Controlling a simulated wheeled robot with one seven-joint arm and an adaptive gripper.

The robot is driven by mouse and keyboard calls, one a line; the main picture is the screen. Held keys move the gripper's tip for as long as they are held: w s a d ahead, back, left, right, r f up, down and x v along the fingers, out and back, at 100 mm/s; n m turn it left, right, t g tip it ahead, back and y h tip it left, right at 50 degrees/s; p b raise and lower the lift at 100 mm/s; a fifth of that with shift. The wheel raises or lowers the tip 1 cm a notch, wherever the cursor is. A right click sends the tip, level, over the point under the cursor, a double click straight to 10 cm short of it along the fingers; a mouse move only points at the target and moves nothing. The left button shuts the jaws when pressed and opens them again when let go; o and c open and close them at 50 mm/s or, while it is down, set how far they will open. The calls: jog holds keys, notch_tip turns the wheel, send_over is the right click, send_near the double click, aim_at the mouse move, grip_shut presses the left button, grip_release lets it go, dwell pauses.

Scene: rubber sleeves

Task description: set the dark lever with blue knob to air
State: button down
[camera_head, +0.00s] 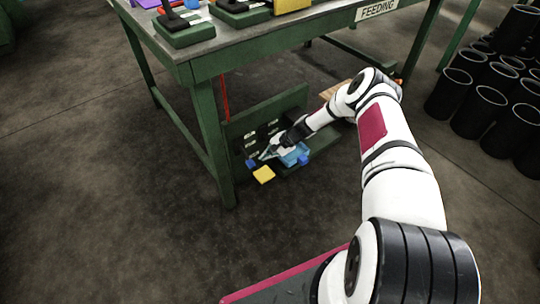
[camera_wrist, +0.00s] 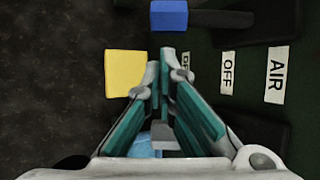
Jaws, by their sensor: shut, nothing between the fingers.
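A dark lever (camera_wrist: 235,18) with a blue knob (camera_wrist: 168,15) lies across the top of the wrist view, its knob toward the left. The knob also shows in the head view (camera_head: 251,163), low under the table. White labels sit below the lever in the wrist view: AIR (camera_wrist: 276,74) at the right, OFF (camera_wrist: 228,72) to its left, and a third (camera_wrist: 187,68) partly hidden by a finger. My gripper (camera_wrist: 160,60) is shut and empty, its fingertips just below the blue knob in the picture and apart from it. It reaches the panel in the head view (camera_head: 265,155).
A yellow block (camera_wrist: 125,73) is left of my fingertips. A light blue part (camera_wrist: 142,147) is partly hidden behind my fingers. The panel (camera_head: 292,105) stands under the green table (camera_head: 184,70), near its leg (camera_head: 212,140). Black sleeves (camera_head: 478,105) stand at the right.

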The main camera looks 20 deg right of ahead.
aim_at(249, 162)
jog(key=b+x, duration=0.1)
jog(key=x, duration=0.3)
jog(key=shift+w+a+f+b, duration=0.15)
jog(key=shift+a+f+b, duration=0.05)
jog(key=shift+f+b, duration=0.15)
jog(key=shift+r, duration=0.15)
jog(key=shift+s+r+g+p, duration=0.15)
jog(key=shift+s+g+p, duration=0.05)
jog(key=shift+g+p, duration=0.25)
